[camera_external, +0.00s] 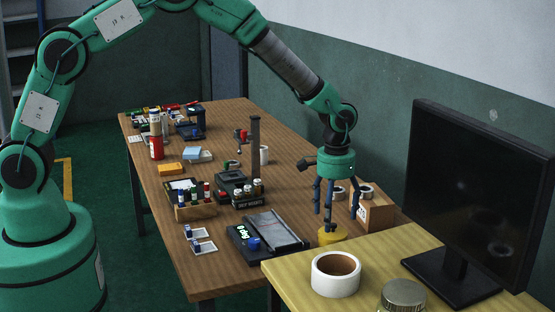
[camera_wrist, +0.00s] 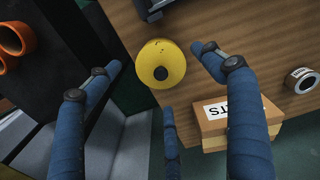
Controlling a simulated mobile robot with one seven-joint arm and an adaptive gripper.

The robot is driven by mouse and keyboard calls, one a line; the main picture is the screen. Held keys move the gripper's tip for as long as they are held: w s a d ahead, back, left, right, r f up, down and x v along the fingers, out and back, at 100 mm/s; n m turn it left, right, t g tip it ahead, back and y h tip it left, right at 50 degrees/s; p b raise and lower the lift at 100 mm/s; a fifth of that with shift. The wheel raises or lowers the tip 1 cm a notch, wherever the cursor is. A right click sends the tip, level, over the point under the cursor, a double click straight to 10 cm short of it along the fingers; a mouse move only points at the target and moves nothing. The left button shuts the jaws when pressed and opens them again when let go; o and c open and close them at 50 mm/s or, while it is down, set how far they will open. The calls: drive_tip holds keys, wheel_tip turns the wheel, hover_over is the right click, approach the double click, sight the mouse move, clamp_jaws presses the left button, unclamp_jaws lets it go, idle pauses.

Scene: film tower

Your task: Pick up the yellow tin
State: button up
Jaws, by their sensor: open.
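A labelled cardboard box (camera_external: 377,214) stands just right of my gripper, with tape rolls near it. A grey flat device (camera_external: 274,230) lies to the left. On the yellow table (camera_external: 400,258) stand a white tape roll (camera_external: 322,280), a lidded jar (camera_external: 403,293) and a large monitor (camera_external: 470,190).

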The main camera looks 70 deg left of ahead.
sight(332, 229)
drive_tip(key=shift+f, duration=1.1)
drive_tip(key=shift+f, duration=0.15)
drive_tip(key=shift+s+d+f+b, duration=0.1)
drive_tip(key=shift+f+b, duration=0.9)
drive_tip(key=shift+f, duration=1.5)
drive_tip(key=c, duration=1.4)
